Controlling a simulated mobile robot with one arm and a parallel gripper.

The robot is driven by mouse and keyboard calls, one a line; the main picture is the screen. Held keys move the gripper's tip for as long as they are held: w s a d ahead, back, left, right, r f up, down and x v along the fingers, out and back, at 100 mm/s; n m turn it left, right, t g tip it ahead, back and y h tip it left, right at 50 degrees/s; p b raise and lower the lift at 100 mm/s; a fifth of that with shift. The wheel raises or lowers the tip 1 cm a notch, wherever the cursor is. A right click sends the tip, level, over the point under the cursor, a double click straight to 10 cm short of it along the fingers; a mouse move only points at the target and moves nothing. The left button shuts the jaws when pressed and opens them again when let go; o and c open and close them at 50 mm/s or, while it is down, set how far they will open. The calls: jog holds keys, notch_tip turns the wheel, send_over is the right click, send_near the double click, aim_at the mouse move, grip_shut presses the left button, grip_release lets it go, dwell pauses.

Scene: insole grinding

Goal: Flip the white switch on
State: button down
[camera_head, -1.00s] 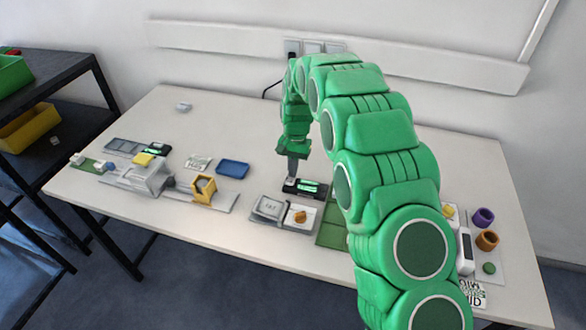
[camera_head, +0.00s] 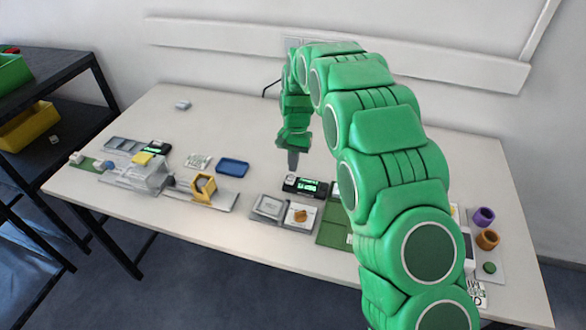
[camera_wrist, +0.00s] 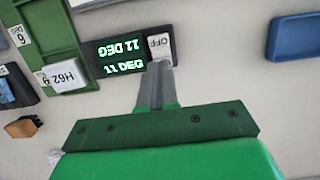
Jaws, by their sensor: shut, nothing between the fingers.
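A black display box (camera_head: 305,187) with green lit digits stands near the middle of the table, and it also shows in the wrist view (camera_wrist: 107,70), where its two lines read "11 DEG" upside down. In the head view the switch (camera_head: 291,179) is a small pale patch at the box's left end. My gripper (camera_head: 292,165) points down just above and behind the switch. In the wrist view its shut, empty fingertips (camera_wrist: 157,68) overlap the switch's near edge; contact cannot be told.
A grey tray (camera_head: 268,207) and a green board (camera_head: 334,228) lie close in front of the box. A blue tray (camera_head: 233,167) lies to the left, a yellow block (camera_head: 204,186) nearer. The table behind the gripper is clear.

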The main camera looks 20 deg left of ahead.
jog(key=v, duration=1.1)
jog(key=s+d+r, duration=0.3)
jog(key=d+r, duration=0.1)
jog(key=d, duration=0.3)
jog(key=s+d+r, duration=0.3)
jog(key=d+r, duration=0.1)
jog(key=d, duration=0.2)
jog(key=s+d+r, duration=0.3)
jog(key=s+d, duration=0.6)
jog(key=s, duration=0.2)
jog(key=s+d+r, duration=0.2)
jog(key=s+d, duration=0.6)
jog(key=s, duration=0.3)
jog(key=s+d+f, duration=0.1)
jog(key=s+d, duration=0.1)
jog(key=s, duration=0.6)
jog(key=s+d+f, duration=0.2)
jog(key=s+d, duration=0.1)
jog(key=s, duration=0.4)
jog(key=shift+s+t, duration=0.3)
jog(key=shift+s, duration=0.1)
jog(key=shift+f, duration=0.1)
